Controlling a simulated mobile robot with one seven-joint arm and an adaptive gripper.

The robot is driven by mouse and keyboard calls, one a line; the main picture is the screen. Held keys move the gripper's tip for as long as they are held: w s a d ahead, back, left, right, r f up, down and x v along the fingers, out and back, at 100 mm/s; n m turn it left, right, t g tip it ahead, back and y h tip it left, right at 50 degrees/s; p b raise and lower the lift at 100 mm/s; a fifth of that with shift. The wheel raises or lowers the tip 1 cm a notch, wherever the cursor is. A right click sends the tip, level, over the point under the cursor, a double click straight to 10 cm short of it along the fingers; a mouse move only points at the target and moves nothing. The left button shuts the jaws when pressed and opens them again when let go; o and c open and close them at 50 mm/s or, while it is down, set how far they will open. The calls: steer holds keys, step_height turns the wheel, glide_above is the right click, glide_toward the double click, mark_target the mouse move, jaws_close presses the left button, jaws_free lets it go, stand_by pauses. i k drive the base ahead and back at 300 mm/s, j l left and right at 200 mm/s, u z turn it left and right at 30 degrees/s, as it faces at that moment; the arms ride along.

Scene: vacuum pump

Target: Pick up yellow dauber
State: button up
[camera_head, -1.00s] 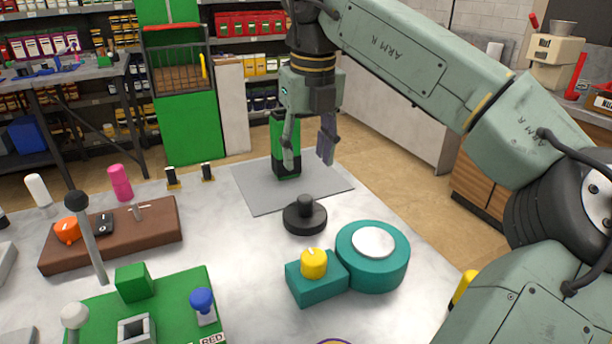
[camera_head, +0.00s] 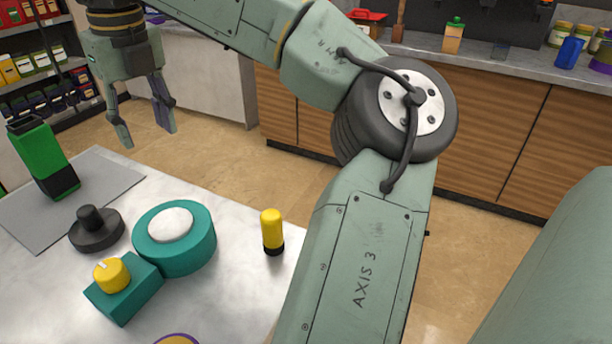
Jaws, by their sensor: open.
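The yellow dauber (camera_head: 272,229) is a small upright cylinder with a black base. It stands near the right edge of the pale marbled table (camera_head: 235,285), to the right of a round teal piece. My gripper (camera_head: 148,143) is open and empty, with its fingers pointing down. It hangs in the air at the upper left, well apart from the dauber. A yellow knob (camera_head: 112,274) on a teal block (camera_head: 127,296) is a separate thing at the lower left.
The round teal piece (camera_head: 190,250) has a white top. A black knobbed disc (camera_head: 97,233) and a green block with a black base (camera_head: 44,158) stand farther left, the block on a grey mat (camera_head: 110,180). My arm fills the right. Wooden cabinets (camera_head: 490,140) stand behind.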

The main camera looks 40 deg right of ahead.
mark_target(270, 223)
steer(key=z, duration=0.8)
